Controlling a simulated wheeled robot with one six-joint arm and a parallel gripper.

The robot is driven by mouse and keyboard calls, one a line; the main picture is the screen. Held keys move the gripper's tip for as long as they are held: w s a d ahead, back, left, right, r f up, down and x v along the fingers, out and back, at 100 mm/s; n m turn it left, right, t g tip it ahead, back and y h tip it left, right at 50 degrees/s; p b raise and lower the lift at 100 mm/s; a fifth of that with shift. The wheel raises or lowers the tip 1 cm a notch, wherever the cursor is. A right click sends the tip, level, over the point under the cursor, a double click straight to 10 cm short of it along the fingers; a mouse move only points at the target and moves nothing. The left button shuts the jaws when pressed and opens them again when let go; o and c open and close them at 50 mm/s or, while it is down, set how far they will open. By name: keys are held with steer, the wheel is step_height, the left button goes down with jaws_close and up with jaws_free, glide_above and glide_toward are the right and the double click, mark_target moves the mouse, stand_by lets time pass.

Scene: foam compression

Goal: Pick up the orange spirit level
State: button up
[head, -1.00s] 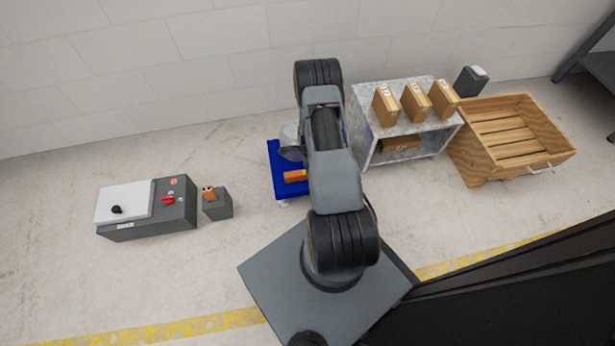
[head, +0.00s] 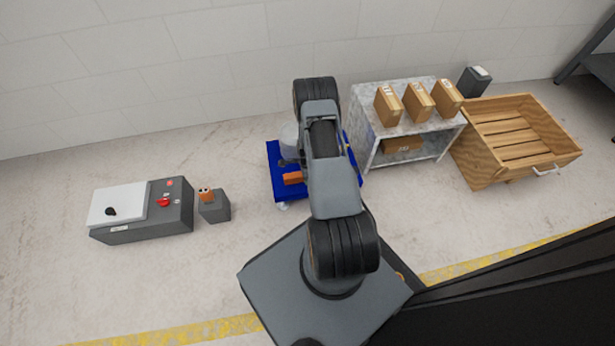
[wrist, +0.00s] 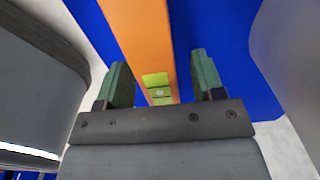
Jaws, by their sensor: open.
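The orange spirit level (wrist: 141,35) lies on a blue platform (wrist: 220,60) in the wrist view, with yellow-green vials near its lower end. My gripper (wrist: 160,75) is open, its two green fingertips on either side of the level's line in that view. I cannot tell how far above the level the fingers are. In the head view one end of the orange level (head: 293,178) shows on the blue platform (head: 281,191). My arm hides the rest of it, and my gripper is hidden there too.
A grey-topped shelf (head: 372,113) with several cardboard boxes stands right of the platform. A wooden crate (head: 480,165) is further right. A grey control box (head: 171,206) and a small dark block (head: 215,211) are on the floor at left. A wall runs behind.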

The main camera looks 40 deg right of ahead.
steer(key=shift+c, duration=0.4)
jaws_close()
steer(key=shift+r, duration=0.1)
